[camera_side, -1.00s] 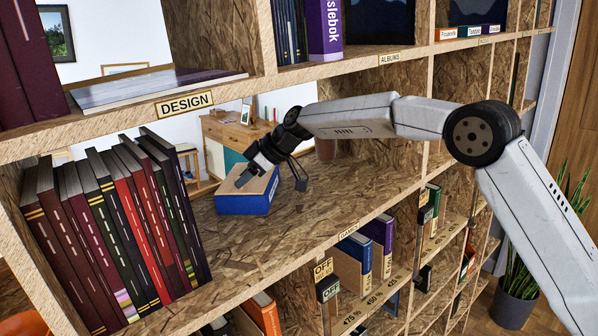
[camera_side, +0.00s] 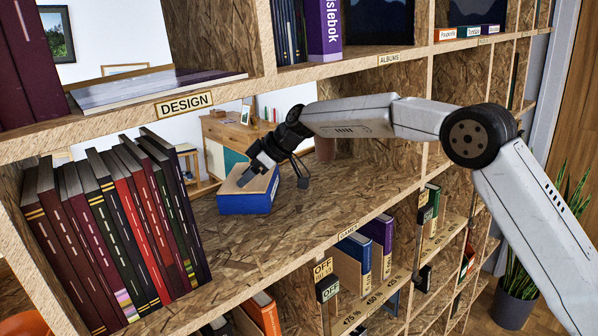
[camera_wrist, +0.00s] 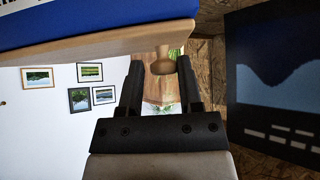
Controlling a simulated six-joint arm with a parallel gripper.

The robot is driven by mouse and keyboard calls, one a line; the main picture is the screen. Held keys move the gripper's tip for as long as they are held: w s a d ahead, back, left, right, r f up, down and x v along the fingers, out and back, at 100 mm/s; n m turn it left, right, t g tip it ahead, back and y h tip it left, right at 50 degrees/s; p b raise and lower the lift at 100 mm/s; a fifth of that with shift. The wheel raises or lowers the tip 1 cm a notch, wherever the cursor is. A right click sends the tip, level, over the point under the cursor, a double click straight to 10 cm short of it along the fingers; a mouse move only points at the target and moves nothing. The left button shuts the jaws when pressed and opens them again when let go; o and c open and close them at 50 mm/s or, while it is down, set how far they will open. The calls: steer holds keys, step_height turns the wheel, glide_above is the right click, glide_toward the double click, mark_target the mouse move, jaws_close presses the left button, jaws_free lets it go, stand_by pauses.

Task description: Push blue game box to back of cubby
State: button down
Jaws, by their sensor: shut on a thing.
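The blue game box (camera_side: 246,203) with a tan top lies flat on the middle shelf, right of the row of books. My gripper (camera_side: 272,182) is at the box's right side, one finger over its top and the other low beside its right end. The gripper is shut on the box. In the wrist view, the box (camera_wrist: 100,38) fills the upper left, with its blue and tan faces, and both fingers of my gripper (camera_wrist: 160,70) show below it. The exact contact of the fingers with the box is hidden.
A row of upright books (camera_side: 115,230) stands left of the box. The shelf (camera_side: 350,195) is bare to the right. The cubby looks open at the back, onto a room with a cabinet (camera_side: 220,140).

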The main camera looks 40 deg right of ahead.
steer(key=shift+w+d+f+h, duration=0.15)
steer(key=shift+w+d, duration=0.1)
steer(key=shift+d, duration=0.3)
steer(key=shift+w+d+f+h, duration=0.1)
steer(key=shift+w+d+h, duration=0.1)
steer(key=shift+d, duration=0.3)
steer(key=shift+c, duration=0.9)
jaws_free()
steer(key=shift+w+f, duration=0.1)
steer(key=shift+w, duration=0.05)
steer(key=shift+d, duration=0.1)
steer(key=v, duration=0.8)
steer(key=shift+a, duration=0.3)
